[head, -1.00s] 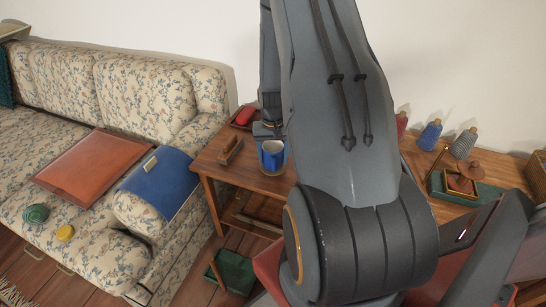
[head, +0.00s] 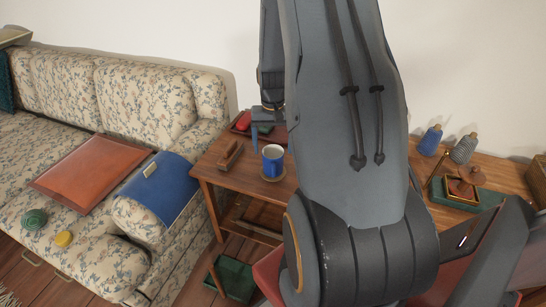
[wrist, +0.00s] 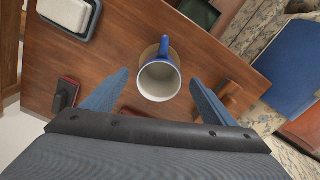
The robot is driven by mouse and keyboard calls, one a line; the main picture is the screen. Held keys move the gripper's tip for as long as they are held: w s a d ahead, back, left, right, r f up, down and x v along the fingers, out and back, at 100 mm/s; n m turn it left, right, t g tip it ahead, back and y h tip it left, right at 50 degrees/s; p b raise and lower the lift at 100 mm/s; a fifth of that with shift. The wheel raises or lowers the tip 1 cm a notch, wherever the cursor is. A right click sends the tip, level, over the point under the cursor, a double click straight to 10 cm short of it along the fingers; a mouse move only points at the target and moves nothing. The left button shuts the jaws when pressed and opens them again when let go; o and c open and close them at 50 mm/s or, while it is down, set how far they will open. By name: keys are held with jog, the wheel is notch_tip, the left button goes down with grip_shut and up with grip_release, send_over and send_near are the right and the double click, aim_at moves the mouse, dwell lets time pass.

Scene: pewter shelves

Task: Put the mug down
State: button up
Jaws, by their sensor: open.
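The blue mug (head: 272,161) with a pale inside stands upright on a round coaster (head: 287,181) on the wooden side table (head: 232,178). In the wrist view the mug (wrist: 159,80) lies beyond my gripper (wrist: 158,88), its handle pointing away from me. The two blue fingers are spread wide, one on each side and short of the mug, with nothing between them. In the head view my gripper (head: 262,132) is just behind and above the mug, partly hidden by my arm.
On the table are a wooden-handled item (head: 230,154) to the left and a red object (head: 243,121) in a tray behind. The floral sofa (head: 150,95) stands left.

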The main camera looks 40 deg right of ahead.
jog(key=s+a+r+n, duration=0.2)
jog(key=s+a+r, duration=0.1)
jog(key=a+r, duration=0.3)
jog(key=s+a+r+n, duration=0.1)
jog(key=s+a+r, duration=0.2)
jog(key=a+r, duration=0.4)
jog(key=s+a+r+n, duration=0.3)
jog(key=s+a, duration=0.5)
jog(key=s, duration=0.1)
jog(key=shift+s+a+r, duration=0.15)
jog(key=shift+a+r, duration=0.05)
jog(key=shift+a, duration=0.1)
